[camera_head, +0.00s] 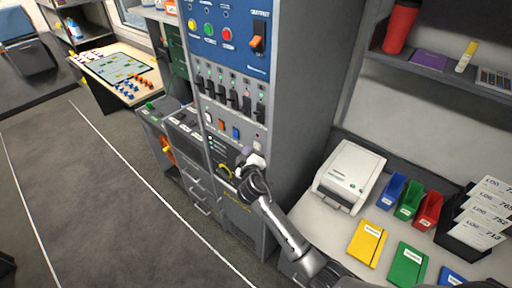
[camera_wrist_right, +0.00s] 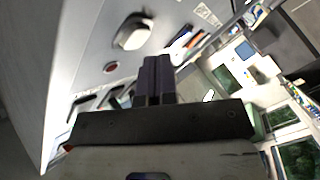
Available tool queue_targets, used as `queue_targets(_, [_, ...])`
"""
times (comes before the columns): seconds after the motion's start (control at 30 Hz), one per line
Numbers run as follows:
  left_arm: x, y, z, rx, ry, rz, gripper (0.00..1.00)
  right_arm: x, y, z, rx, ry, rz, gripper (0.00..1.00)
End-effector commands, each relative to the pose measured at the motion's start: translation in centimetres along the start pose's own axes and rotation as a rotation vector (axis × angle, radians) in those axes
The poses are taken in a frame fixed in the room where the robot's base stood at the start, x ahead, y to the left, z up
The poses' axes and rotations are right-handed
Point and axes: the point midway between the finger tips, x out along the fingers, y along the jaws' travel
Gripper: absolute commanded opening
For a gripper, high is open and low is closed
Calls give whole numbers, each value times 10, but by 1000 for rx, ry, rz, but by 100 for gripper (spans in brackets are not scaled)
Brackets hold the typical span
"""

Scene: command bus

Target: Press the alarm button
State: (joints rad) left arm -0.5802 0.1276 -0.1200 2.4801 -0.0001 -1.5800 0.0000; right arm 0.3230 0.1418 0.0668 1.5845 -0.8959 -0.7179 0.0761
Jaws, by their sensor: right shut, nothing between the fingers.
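A tall grey control cabinet (camera_head: 312,55) has a blue panel (camera_head: 237,50) with a yellow button (camera_head: 192,23), a green button (camera_head: 210,29) and a red button (camera_head: 227,34). I cannot read which control is the alarm button. My right gripper (camera_head: 246,150) is shut and empty, close to the cabinet front below the breakers. In the right wrist view, its fingers (camera_wrist_right: 155,80) are together, with a white knob (camera_wrist_right: 132,32) and a small round red part (camera_wrist_right: 110,67) beyond them. I cannot tell whether they touch anything. My left gripper is out of view.
Black breaker switches (camera_head: 233,98) and small coloured rockers (camera_head: 229,129) sit above my right gripper. A white printer (camera_head: 349,174) and coloured bins (camera_head: 410,200) stand on the right desk. The floor (camera_head: 80,210) at left is clear.

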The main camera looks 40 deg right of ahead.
Motion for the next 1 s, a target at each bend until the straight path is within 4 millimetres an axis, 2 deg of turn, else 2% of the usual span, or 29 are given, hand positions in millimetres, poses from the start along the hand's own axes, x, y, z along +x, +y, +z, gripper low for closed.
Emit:
queue_targets(0.27, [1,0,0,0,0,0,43,-4,-4,-3,0,0,0,0])
queue_targets(0.73, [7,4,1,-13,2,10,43,-33,-25,-23,0,0,-1,0])
queue_targets(1.0, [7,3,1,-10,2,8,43,-35,-26,-25,-1,0,0,0])
